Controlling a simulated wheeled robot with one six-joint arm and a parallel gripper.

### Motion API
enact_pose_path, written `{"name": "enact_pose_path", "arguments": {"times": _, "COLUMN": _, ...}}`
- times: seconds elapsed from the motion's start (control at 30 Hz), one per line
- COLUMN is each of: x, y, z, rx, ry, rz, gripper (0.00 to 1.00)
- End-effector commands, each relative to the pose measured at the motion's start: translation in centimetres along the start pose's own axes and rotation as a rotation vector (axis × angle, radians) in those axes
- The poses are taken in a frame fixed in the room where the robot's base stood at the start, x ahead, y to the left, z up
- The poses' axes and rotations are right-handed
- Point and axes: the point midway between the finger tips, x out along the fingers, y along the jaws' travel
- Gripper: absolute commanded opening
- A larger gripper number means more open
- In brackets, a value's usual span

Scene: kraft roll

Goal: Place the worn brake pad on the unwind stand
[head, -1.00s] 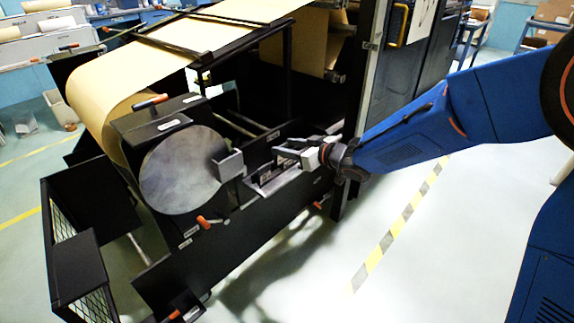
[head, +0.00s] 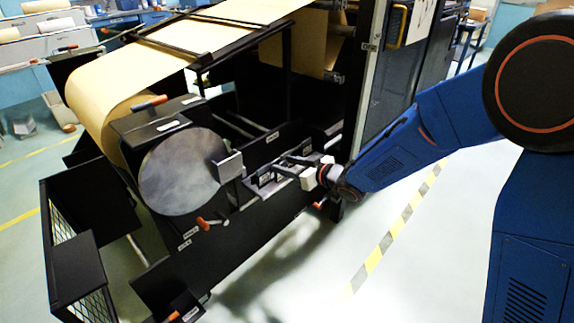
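The unwind stand (head: 165,272) is the black frame at left and centre, carrying a roll of kraft paper (head: 92,108) and a large grey brake disc (head: 180,172). A grey block (head: 230,167) sits at the disc's right edge. I cannot make out the worn brake pad for certain. My gripper (head: 281,167) is just right of the grey block, over a small labelled tray or ledge (head: 262,184) on the stand. Its fingers point left. They are too small and dark against the stand to tell whether they are open or hold anything.
Orange-handled levers (head: 203,223) stick out of the stand. A dark upright post (head: 362,90) stands behind my gripper. A black mesh-sided box (head: 78,265) is at lower left. The pale floor with a striped line (head: 385,245) is clear at right.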

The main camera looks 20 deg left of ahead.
Motion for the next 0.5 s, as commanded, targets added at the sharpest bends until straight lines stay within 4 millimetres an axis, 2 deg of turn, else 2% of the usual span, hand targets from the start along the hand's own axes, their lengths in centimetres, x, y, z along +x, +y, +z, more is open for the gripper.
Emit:
{"name": "enact_pose_path", "arguments": {"times": 0.03, "x": 0.00, "y": 0.00, "z": 0.00, "rx": 0.000, "ry": 0.000, "rz": 0.000, "gripper": 0.55}}
{"name": "enact_pose_path", "arguments": {"times": 0.07, "x": -0.01, "y": 0.00, "z": -0.01, "rx": 0.000, "ry": 0.000, "rz": 0.000, "gripper": 0.62}}
{"name": "enact_pose_path", "arguments": {"times": 0.43, "x": -0.11, "y": 0.01, "z": -0.36, "rx": -0.001, "ry": 0.001, "rz": 0.001, "gripper": 0.62}}
{"name": "enact_pose_path", "arguments": {"times": 0.5, "x": -0.74, "y": 0.07, "z": -0.34, "rx": 0.000, "ry": 0.001, "rz": 0.002, "gripper": 0.62}}
